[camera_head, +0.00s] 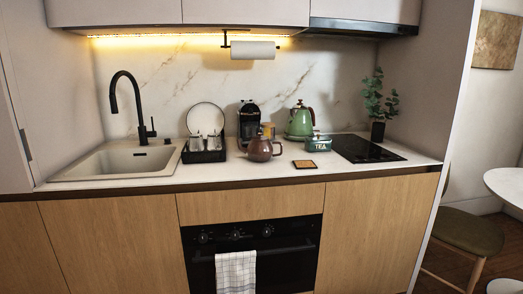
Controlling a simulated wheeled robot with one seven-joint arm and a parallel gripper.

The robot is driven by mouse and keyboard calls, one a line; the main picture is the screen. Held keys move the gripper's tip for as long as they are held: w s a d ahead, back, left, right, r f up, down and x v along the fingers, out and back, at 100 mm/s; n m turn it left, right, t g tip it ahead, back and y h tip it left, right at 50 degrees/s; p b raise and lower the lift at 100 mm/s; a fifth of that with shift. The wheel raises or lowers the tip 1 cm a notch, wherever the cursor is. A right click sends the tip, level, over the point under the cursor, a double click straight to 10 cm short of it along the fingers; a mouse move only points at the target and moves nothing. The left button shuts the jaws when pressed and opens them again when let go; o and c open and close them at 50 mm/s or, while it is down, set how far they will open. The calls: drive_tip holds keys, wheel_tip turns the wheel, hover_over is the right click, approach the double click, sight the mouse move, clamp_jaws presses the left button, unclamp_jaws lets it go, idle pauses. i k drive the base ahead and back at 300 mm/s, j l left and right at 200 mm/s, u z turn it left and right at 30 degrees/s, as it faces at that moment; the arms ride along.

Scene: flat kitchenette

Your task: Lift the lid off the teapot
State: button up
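A round brown teapot (259,150) stands upright on the counter, in the middle of the view, near the front edge. My gripper is not in view.
The worktop (230,174) has a clear strip in front of the teapot. A green kettle (299,124), a tea tin (318,144) and a coaster (304,164) are to its right. A dish rack (204,156) is left; a coffee machine (249,117) and amber jar (269,129) are behind.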

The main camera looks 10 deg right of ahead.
sight(259, 138)
drive_tip(key=i+j+z, duration=0.1)
drive_tip(key=j, duration=0.25)
drive_tip(key=i+j+z, duration=0.1)
drive_tip(key=i+j, duration=0.2)
drive_tip(key=i+j+z, duration=0.15)
drive_tip(key=j, duration=0.3)
drive_tip(key=i+j+z, duration=0.1)
drive_tip(key=j, duration=0.3)
drive_tip(key=i+j+z, duration=0.1)
drive_tip(key=j, duration=0.3)
drive_tip(key=i+j+z, duration=0.1)
drive_tip(key=j, duration=0.3)
drive_tip(key=i, duration=0.1)
